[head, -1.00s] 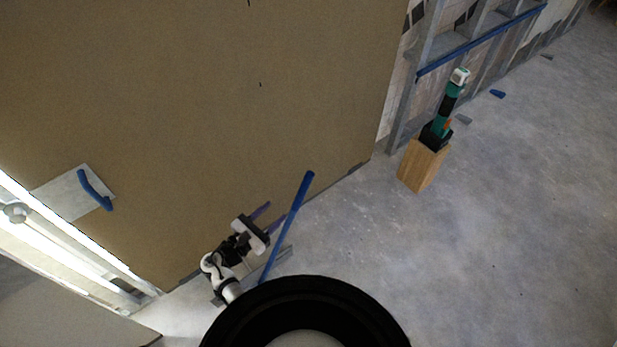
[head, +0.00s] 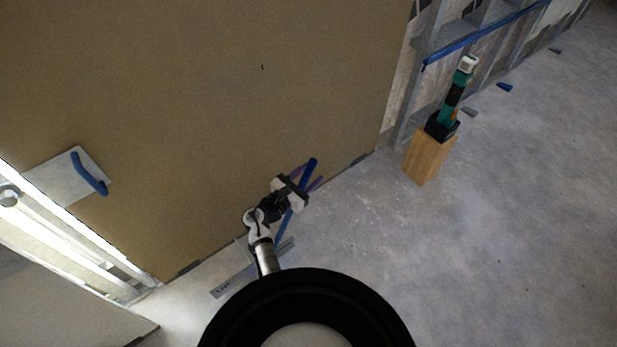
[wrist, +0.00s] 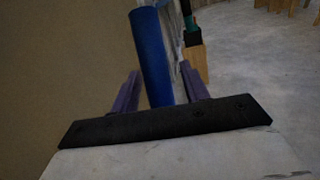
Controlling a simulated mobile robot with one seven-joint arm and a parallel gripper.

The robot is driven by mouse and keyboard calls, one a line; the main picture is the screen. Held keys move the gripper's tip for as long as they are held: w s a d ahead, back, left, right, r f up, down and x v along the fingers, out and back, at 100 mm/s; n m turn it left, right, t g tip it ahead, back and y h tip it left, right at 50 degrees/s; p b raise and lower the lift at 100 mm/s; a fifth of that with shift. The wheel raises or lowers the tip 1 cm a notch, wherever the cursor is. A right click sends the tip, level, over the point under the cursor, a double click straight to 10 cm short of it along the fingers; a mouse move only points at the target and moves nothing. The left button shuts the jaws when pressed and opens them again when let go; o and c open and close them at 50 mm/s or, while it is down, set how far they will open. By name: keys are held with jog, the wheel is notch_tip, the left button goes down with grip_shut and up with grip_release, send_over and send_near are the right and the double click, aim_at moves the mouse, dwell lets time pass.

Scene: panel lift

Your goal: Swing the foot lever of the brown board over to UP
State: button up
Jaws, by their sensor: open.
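The brown board (head: 200,120) stands upright along the left and middle of the head view. Its foot lever (head: 311,168) is a blue bar at the foot of the board, partly hidden behind my gripper. In the wrist view the blue lever (wrist: 152,55) rises between my fingers, leaning slightly left at its top. My gripper (head: 308,176) is open, its two purple fingers one on each side of the lever; it also shows in the wrist view (wrist: 160,88). I cannot tell whether either finger touches the lever. A metal foot plate (head: 232,283) lies on the floor below; its marking is unreadable.
A green and black tool (head: 453,100) stands on a wooden block (head: 428,157) to the right. A metal stud frame with a blue rail (head: 485,35) is behind it. A plate with a blue handle (head: 88,173) is on the board's left. Floor at right is mostly clear.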

jog(key=shift+d, duration=0.1)
grip_shut()
dwell(0.4)
